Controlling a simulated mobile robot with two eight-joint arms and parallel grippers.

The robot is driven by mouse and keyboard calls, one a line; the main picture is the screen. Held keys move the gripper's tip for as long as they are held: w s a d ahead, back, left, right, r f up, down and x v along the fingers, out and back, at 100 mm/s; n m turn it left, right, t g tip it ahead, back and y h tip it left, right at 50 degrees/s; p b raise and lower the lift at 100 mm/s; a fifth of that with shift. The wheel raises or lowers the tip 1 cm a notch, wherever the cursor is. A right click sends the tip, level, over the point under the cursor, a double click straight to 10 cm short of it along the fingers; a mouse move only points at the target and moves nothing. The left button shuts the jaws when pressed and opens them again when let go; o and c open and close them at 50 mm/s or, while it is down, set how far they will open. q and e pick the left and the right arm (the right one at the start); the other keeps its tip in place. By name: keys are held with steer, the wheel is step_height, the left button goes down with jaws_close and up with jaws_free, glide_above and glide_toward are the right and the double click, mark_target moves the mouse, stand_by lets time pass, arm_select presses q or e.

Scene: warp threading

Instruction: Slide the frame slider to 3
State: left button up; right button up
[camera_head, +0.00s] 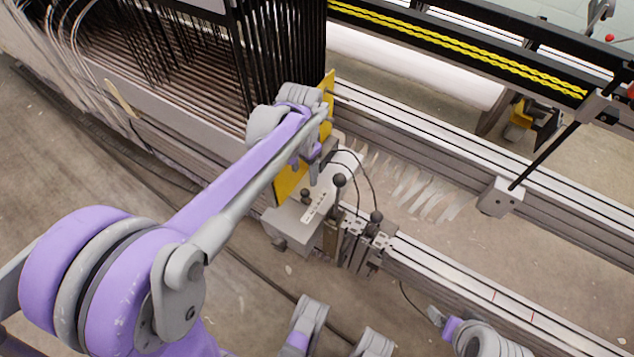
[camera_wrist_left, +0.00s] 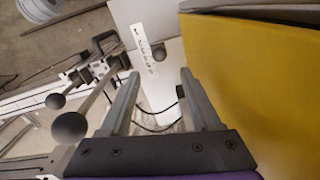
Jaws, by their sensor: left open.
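The frame slider shows as a small dark knob (camera_head: 305,195) beside a white marked scale strip (camera_head: 314,207) on a grey box. In the left wrist view the knob (camera_wrist_left: 159,52) sits beside the scale strip (camera_wrist_left: 145,50), beyond my fingertips. The scale's numbers are too small to read. My left gripper (camera_head: 314,168) is above the box, next to the yellow plate. In the left wrist view its two fingers (camera_wrist_left: 158,82) are apart with nothing between them. Grey and purple parts of my right arm show at the bottom right; its jaws are not clear.
A yellow plate (camera_head: 288,184) stands close beside my left gripper; it fills the right of the left wrist view (camera_wrist_left: 255,85). Two black ball-topped levers (camera_head: 339,181) (camera_head: 376,217) and thin black cables stand near the box. Metal rails (camera_head: 470,285) run to the right.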

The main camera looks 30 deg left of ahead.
mark_target(305, 190)
arm_select(q)
step_height(305, 190, down, 11)
steer(key=b, duration=0.3)
steer(key=shift+s+r, duration=0.15)
steer(key=shift+r, duration=0.05)
jaws_close()
stand_by(1.3)
